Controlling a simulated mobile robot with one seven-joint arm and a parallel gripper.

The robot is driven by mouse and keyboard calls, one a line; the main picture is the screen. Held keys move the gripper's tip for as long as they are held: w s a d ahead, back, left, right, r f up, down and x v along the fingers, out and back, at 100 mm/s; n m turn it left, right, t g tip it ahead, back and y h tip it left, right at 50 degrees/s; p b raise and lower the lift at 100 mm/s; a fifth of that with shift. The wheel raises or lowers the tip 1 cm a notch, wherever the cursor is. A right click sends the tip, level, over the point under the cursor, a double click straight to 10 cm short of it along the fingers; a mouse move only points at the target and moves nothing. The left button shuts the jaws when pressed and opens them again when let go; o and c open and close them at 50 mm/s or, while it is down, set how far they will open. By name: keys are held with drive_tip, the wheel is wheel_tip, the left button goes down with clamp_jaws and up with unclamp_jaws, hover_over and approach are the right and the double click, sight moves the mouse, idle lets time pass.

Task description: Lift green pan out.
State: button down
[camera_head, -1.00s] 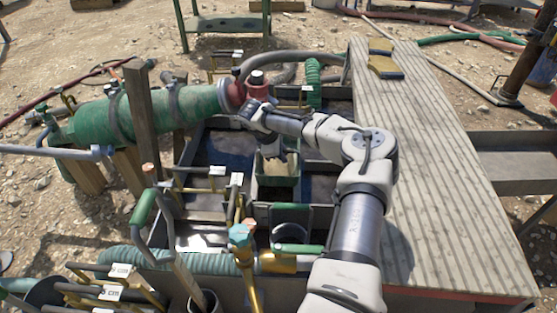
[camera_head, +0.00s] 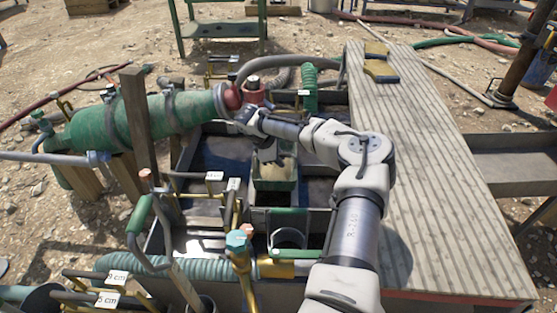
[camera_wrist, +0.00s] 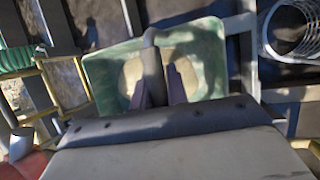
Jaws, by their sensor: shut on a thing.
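The green pan (camera_head: 275,185) is a small open box with tan material inside, in the middle of the tank (camera_head: 205,150). In the wrist view the pan (camera_wrist: 98,72) lies straight ahead, with a dark upright handle (camera_wrist: 151,58) across its middle. My gripper (camera_wrist: 160,88) is shut on that handle, one finger on each side. In the head view my gripper (camera_head: 268,158) is over the pan, partly hidden by my wrist. Whether the pan's bottom is clear of the tank is hidden.
A green cylinder (camera_head: 150,112) with a red end lies to the left. A wooden plank deck (camera_head: 430,190) runs along the right. Brass rods and a green-topped frame (camera_head: 290,253) stand near the front. Tank walls and dividers are close around the pan.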

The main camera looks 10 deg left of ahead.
wheel_tip(320, 180, up, 20)
drive_tip(key=p, duration=0.3)
